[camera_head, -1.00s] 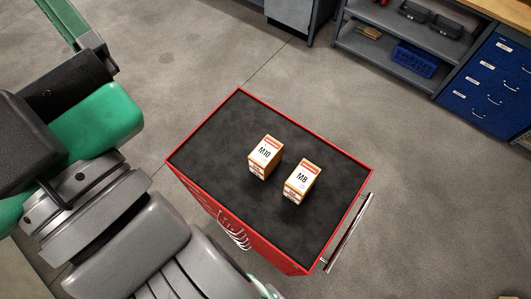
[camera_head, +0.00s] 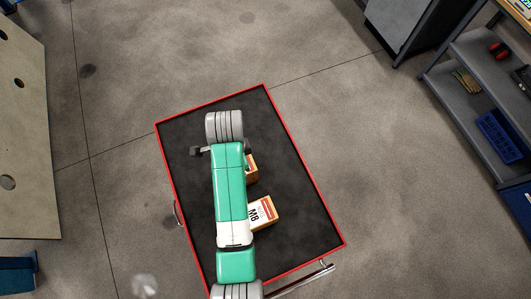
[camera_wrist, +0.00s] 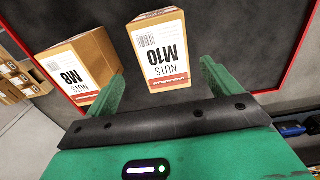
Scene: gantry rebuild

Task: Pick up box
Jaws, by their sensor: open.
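Two orange-and-white boxes stand on the black top of the red-rimmed cart (camera_head: 295,205). The M8 box (camera_head: 263,213) shows beside my arm in the head view. The M10 box (camera_head: 252,168) is mostly hidden under my arm there. In the wrist view the M10 box (camera_wrist: 163,55) stands ahead, between the lines of the two green fingers of my gripper (camera_wrist: 161,72). My gripper is open and holds nothing. The M8 box (camera_wrist: 72,68) is at the left, close to the left finger; I cannot tell whether they touch.
The cart has a handle (camera_head: 303,282) at its lower right. Shelving (camera_head: 475,80) with a blue bin (camera_head: 497,137) stands at the right, and a pale board (camera_head: 25,130) with holes at the left. Bare floor surrounds the cart.

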